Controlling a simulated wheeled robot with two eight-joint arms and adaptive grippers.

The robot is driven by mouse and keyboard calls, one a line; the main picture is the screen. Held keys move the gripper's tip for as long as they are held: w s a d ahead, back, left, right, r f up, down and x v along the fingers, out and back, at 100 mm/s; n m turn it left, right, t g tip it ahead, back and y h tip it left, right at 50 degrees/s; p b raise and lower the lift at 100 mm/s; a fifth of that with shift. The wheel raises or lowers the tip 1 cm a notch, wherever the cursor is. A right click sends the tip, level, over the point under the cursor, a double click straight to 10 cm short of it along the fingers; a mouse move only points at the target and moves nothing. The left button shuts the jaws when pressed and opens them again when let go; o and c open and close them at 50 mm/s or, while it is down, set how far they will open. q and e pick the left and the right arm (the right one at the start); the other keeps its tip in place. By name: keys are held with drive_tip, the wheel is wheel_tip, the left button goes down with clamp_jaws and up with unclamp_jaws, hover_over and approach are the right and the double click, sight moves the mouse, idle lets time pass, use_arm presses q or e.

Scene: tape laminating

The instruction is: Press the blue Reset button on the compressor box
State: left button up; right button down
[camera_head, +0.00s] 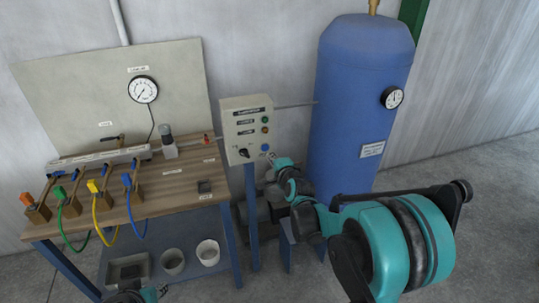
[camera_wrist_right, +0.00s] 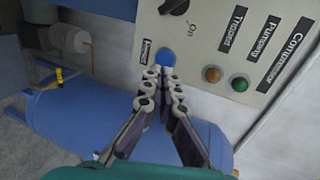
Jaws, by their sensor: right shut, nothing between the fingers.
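The compressor box (camera_head: 246,115) is a pale panel on a blue post, with a black selector knob and several coloured buttons. The blue Reset button (camera_head: 265,147) is at its lower right; it also shows in the right wrist view (camera_wrist_right: 166,57), beside a small label. My right gripper (camera_head: 270,157) is shut and empty, its fingertips (camera_wrist_right: 160,72) pointing at the blue button and very close to it. I cannot tell whether they touch it.
A wooden workbench (camera_head: 175,183) with coloured hoses and valves stands left of the box. A large blue tank (camera_head: 360,100) with a gauge stands to the right. The selector knob (camera_wrist_right: 174,6), an amber button (camera_wrist_right: 211,74) and a green button (camera_wrist_right: 239,83) sit near the blue one.

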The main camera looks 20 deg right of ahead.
drive_tip(key=p+v, duration=0.2)
drive_tip(key=v, duration=0.5)
drive_tip(key=shift+s, duration=0.2)
idle(0.4)
drive_tip(key=s+a+f+n+g, duration=0.1)
drive_tip(key=s+n+g, duration=0.2)
drive_tip(key=s+n, duration=0.5)
drive_tip(key=s+a+f+n+g, duration=0.2)
drive_tip(key=s+n, duration=0.7)
drive_tip(key=s, duration=1)
drive_tip(key=g, duration=0.2)
drive_tip(key=shift+s+n+g+h, duration=0.25)
drive_tip(key=shift+n+g+h, duration=0.05)
drive_tip(key=shift+a, duration=0.2)
